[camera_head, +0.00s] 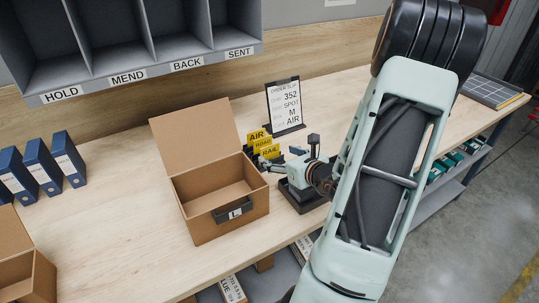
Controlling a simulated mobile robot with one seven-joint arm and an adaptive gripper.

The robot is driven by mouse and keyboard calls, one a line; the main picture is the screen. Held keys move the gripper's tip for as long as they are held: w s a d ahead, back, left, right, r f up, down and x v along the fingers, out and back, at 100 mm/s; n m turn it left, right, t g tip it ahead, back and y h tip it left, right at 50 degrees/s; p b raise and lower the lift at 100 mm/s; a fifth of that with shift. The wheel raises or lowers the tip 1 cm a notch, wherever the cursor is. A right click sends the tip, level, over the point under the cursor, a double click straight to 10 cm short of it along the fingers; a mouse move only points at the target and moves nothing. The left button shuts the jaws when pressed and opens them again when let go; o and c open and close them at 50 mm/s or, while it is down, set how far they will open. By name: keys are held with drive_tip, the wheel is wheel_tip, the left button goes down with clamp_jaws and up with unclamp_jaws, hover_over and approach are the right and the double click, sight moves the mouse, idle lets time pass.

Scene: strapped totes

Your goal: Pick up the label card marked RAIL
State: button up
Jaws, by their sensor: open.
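The yellow RAIL card (270,152) is the lowest and front one of three stepped label cards, just right of the open carton. The ROAD card (262,142) and the AIR card (257,133) stand behind it. My gripper (266,162) is small in view, reaching in from the right past my large forearm. Its fingers are open, close to the lower edge of the RAIL card. I cannot tell whether they touch it. My forearm hides part of my wrist, and the cards' holder is mostly hidden.
An open carton (197,227) marked L stands left of the cards. An order board (285,105) reading 352, SPOT, M, AIR stands behind them. Blue binders (68,158) and another carton (38,277) are left. Bench between is clear.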

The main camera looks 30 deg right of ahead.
sight(270, 153)
drive_tip(key=shift+x, duration=2.75)
drive_tip(key=shift+a, duration=0.2)
drive_tip(key=c, duration=1)
